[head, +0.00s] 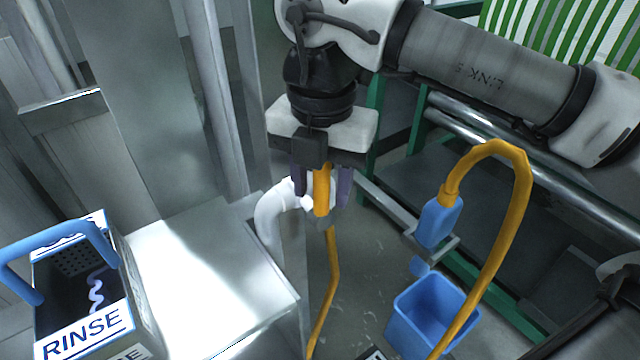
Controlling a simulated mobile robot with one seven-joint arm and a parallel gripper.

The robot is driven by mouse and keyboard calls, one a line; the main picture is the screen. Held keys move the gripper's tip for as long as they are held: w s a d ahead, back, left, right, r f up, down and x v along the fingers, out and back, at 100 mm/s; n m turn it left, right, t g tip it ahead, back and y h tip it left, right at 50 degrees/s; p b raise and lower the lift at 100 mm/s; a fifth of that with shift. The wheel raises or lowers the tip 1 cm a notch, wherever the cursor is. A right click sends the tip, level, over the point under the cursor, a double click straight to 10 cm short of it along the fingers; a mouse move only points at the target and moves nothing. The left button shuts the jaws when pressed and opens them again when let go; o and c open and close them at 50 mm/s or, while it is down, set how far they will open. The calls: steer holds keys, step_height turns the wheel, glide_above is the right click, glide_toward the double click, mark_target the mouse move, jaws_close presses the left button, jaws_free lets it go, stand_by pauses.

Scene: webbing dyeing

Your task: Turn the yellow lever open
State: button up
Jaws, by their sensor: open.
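The yellow lever (321,192) stands roughly upright at the white pipe fitting (270,218), in the middle of the head view. My gripper (322,193) points down over it. Its two dark fingers are apart, one on each side of the lever. I cannot tell whether either finger touches the lever. The gripper body hides the lever's top end, and the valve behind the lever is partly hidden.
A metal box labelled RINSE (85,335) with a blue handle is at the lower left, beside a bright metal surface (215,265). A yellow hose (520,200) with a blue nozzle (438,222) arches at the right, above a blue bucket (408,335). Green-framed rails stand behind.

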jaws_close()
